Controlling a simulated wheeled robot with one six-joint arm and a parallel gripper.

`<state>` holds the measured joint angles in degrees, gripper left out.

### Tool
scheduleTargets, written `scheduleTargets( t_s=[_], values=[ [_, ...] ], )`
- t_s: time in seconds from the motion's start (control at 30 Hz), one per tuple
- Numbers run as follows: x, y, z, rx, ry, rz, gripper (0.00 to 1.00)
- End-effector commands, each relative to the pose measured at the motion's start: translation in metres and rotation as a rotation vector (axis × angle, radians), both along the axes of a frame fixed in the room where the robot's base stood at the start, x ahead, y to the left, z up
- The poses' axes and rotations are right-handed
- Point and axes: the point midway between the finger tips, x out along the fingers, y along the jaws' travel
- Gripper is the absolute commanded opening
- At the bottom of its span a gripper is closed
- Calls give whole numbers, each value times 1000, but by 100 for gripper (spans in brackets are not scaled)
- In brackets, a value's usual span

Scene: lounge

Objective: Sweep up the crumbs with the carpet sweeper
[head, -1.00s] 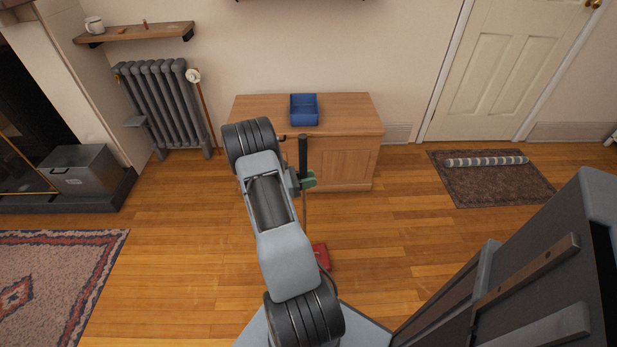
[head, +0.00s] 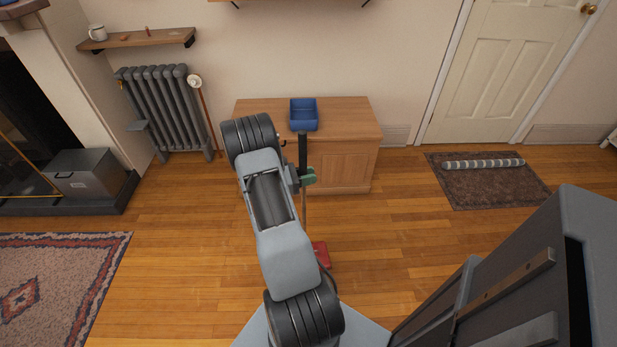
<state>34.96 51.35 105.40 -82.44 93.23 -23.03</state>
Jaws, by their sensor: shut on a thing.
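The carpet sweeper has a red head (head: 321,254) on the wooden floor, partly hidden behind my arm. Its thin handle rises almost upright to a black grip (head: 303,146). My gripper (head: 307,177), with green finger pads, is shut on the handle just below the black grip. My arm hides part of the gripper and of the floor. I cannot make out any crumbs in this view.
A wooden cabinet (head: 345,165) with a blue bin (head: 304,114) on top stands just beyond the sweeper. A patterned rug (head: 50,285) lies left. A brown doormat (head: 490,187) with a striped roll (head: 484,163) lies right. Bare floor (head: 400,235) lies between.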

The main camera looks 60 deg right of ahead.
Motion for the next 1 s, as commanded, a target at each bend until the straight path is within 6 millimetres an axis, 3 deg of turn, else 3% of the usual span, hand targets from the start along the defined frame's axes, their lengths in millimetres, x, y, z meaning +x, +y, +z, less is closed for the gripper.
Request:
scheduleTargets(
  t_s=[0.1, 0.57, 1.0],
  values=[
    [0, 0, 11, -4, 0, 0, 0],
    [0, 0, 14, -4, 0, 0, 0],
    [0, 0, 41, -4, 1, 0, 0]
  ],
)
